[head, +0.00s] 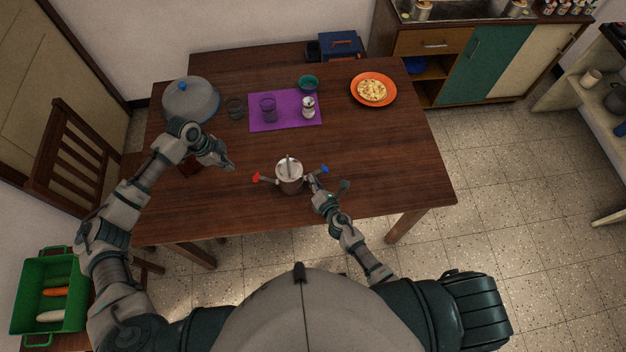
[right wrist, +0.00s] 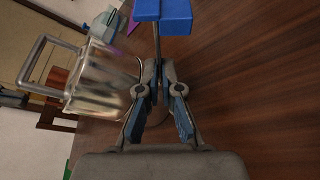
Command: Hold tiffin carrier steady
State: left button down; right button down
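The tiffin carrier (head: 289,180) is a steel can standing upright near the table's front edge, with a handle on top. A red-tipped clip (head: 258,177) sticks out on its left and a blue-tipped clip (head: 323,170) on its right. My right gripper (head: 315,184) is beside the carrier on the right. In the right wrist view its fingertips (right wrist: 159,72) close around the thin metal stem of the blue clip (right wrist: 170,15); the carrier's shiny wall (right wrist: 103,82) is to the left. My left gripper (head: 229,165) is above the table, left of the carrier and apart from it; its finger opening is unclear.
A purple mat (head: 286,120) with a glass and a shaker lies behind the carrier. A teal bowl (head: 308,83), an orange plate (head: 390,95) of food and a grey dome (head: 191,101) stand farther back. The table (head: 390,160) is clear to the right.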

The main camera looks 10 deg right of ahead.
aim_at(266, 179)
pick_arm(q)
jog(key=shift+d, duration=0.15)
pick_arm(e)
jog(key=shift+d+f, duration=0.1)
jog(key=shift+f, duration=0.05)
jog(key=shift+s, duration=0.1)
pick_arm(q)
jog(key=d, duration=0.2)
jog(key=shift+d, duration=0.3)
jog(key=shift+f, duration=6.35)
pick_arm(e)
jog(key=shift+f, duration=0.1)
pick_arm(q)
jog(key=shift+d+r, duration=0.2)
jog(key=shift+d, duration=1)
jog(key=shift+d+r, duration=0.25)
jog(key=shift+d, duration=0.95)
jog(key=shift+d+r, duration=0.2)
jog(key=shift+d, duration=1)
